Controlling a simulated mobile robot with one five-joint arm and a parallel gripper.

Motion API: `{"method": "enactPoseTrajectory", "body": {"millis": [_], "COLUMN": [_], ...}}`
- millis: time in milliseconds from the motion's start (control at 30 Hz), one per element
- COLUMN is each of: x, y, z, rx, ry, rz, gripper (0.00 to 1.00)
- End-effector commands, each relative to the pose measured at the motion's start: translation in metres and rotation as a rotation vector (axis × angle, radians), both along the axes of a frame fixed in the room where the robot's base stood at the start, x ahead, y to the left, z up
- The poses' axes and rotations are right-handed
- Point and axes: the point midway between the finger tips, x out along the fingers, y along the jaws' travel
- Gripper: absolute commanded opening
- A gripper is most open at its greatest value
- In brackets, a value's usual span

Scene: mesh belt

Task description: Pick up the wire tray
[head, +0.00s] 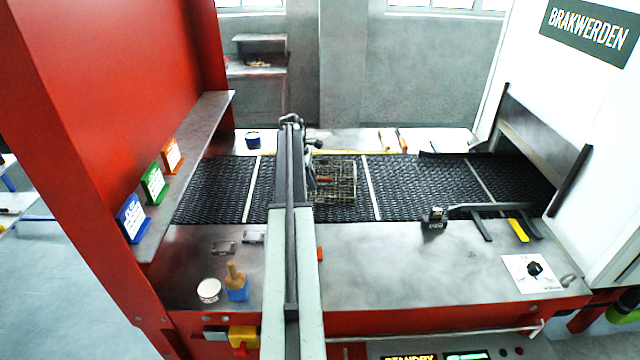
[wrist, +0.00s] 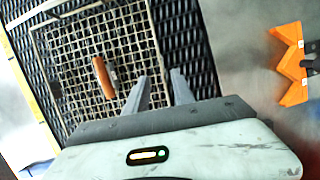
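The wire tray (head: 347,172) is a shallow mesh tray with an orange-brown handle (head: 326,180). It lies on the dark mesh belt in the middle of the head view, just right of my arm, which covers its left part. In the wrist view the tray (wrist: 75,52) fills the upper left, its handle (wrist: 104,77) near the middle of the mesh. My gripper (wrist: 160,75) is open, with a gap between its two grey fingers. The fingertips are at the tray's near right side in the wrist view. I cannot tell their height above it.
The black mesh belt (head: 420,190) runs left to right with pale cross bars. The steel front ledge holds a white cup (head: 209,290), a brush in a blue pot (head: 236,285) and a dark clamp block (head: 434,217). An orange notched piece (wrist: 290,65) is at the wrist view's right.

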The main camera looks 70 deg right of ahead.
Motion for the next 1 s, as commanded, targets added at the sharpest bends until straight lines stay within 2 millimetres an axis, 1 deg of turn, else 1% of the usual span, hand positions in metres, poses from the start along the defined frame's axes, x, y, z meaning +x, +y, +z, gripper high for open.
{"method": "enactPoseTrajectory", "body": {"millis": [33,67,100,200,267,367,500,567,633,800,833,867,900,933,1000], "x": [-0.002,-0.003,-0.004,-0.005,-0.006,-0.011,-0.021,-0.023,-0.025,-0.025,-0.025,-0.025,-0.025,-0.025,-0.025], "y": [0.0,0.0,-0.001,-0.001,-0.001,-0.001,-0.002,-0.003,-0.004,-0.004,-0.004,-0.004,-0.004,-0.004,-0.004], "z": [-0.014,-0.017,-0.019,-0.017,-0.021,-0.034,-0.059,-0.066,-0.068,-0.064,-0.064,-0.064,-0.064,-0.064,-0.064], "rx": [0.0,0.0,0.0,0.0,0.0,-0.001,-0.001,-0.001,-0.001,-0.001,-0.001,-0.001,-0.001,-0.001,-0.001], "ry": [0.0,0.0,0.0,0.0,0.0,0.0,0.0,0.0,0.0,0.0,0.0,0.0,0.0,0.0,0.0], "rz": [-0.001,-0.001,-0.001,-0.001,-0.001,-0.002,-0.003,-0.003,-0.003,-0.003,-0.003,-0.003,-0.003,-0.003,-0.003], "gripper": [0.3,0.3,0.3,0.3,0.3,0.3,0.3,0.3,0.3,0.3,0.27,0.19,0.08,0.0,0.0]}}
